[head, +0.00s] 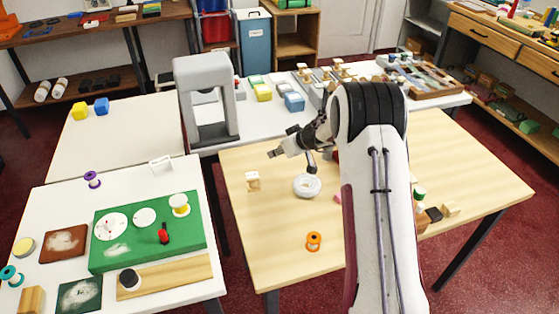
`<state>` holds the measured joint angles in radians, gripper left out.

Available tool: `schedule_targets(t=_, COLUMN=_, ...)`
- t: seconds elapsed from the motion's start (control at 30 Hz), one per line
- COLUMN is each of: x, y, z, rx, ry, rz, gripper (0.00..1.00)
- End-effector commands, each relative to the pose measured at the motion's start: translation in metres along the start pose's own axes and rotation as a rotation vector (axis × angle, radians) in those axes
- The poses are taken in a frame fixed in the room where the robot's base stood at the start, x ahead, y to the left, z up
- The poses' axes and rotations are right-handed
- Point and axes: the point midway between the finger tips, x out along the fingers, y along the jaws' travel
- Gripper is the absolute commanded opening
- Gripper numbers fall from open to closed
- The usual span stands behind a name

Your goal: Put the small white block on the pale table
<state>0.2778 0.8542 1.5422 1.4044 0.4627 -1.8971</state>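A small off-white block-like piece (253,181) stands near the left edge of the pale wooden table (265,235). It is too small to tell whether it is one block or a stack. My gripper (292,162) is above the back of this table, to the right of and higher than that piece. Its fingers are spread apart with nothing visible between them. A round white dish (307,186) sits below it. My arm hides the middle of the table.
An orange spool (314,241) lies near the table's front. A grey arch-shaped machine (208,100) stands behind on the left. A crowded white table with a green board (185,238) stands front left.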

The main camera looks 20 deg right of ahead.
Motion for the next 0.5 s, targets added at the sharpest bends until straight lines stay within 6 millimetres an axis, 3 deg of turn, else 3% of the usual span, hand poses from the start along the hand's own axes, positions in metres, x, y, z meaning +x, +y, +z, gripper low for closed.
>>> schedule_targets(t=0.5, x=0.0063, y=-0.0001, z=0.0064, rx=0.0, ry=0.0, rz=0.0, gripper=0.13)
